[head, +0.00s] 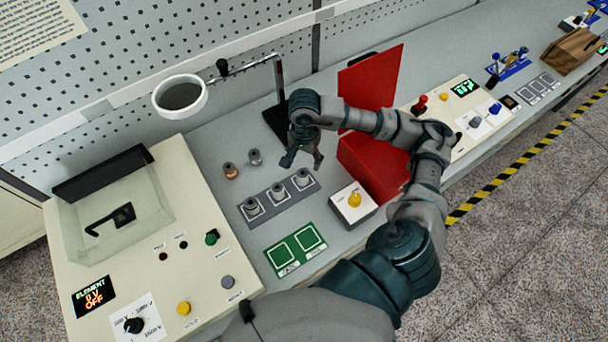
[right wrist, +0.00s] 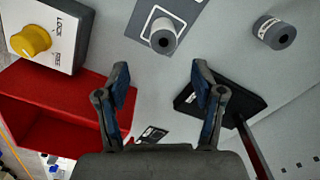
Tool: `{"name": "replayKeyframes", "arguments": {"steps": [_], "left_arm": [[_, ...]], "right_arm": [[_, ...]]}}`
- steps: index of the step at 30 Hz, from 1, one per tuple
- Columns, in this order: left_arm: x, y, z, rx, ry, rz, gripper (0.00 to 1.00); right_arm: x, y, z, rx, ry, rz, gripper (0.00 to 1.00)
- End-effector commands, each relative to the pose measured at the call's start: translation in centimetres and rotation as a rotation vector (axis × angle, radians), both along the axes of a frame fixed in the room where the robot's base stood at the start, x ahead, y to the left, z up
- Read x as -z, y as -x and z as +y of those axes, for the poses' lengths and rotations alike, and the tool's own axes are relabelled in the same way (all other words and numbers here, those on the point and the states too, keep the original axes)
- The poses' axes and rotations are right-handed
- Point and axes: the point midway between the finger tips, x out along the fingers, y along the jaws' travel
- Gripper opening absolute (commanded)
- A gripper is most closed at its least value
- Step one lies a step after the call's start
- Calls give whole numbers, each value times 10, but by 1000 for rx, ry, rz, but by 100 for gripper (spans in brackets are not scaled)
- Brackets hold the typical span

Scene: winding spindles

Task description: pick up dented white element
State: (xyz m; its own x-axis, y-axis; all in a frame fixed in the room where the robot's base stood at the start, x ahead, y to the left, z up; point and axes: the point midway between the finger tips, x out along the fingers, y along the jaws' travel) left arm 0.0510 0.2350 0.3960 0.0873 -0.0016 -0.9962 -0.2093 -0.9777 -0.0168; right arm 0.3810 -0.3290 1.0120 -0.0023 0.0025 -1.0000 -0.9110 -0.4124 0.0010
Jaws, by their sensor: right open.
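Three whitish-grey spindle elements stand upright in the squares of a grey tray (head: 265,207): left (head: 251,206), middle (head: 277,190) and right (head: 303,177). A grey element (head: 254,156) and a copper-coloured one (head: 230,171) stand loose behind the tray. I cannot tell which element is dented. My right gripper (head: 303,158) is open and empty, above and behind the tray's right end. My left gripper is not in view.
A red open box (head: 372,125) stands right of the tray, near my right arm. A black stand base (head: 280,122) is behind the gripper, carrying a ring-shaped lamp (head: 181,115). A yellow-knob lock box (head: 353,204) and a green two-square pad (head: 296,249) are in front.

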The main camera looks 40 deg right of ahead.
Motion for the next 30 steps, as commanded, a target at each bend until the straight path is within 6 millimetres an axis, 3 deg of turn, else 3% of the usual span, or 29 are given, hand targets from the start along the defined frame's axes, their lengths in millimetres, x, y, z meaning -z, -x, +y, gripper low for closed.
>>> {"name": "replayKeyframes", "arguments": {"steps": [3,12,15,19,28,30], "left_arm": [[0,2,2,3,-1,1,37],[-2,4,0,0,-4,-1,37],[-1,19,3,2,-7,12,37],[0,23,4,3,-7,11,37],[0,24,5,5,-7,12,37],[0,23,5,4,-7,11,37]], "right_arm": [[23,1,1,-1,0,2,68],[52,-1,-2,-1,-5,2,68],[68,-2,-2,0,-6,3,68],[87,-2,-1,0,-7,2,68],[92,-3,2,0,-3,-1,68],[92,-3,2,-1,-3,-1,53]]}}
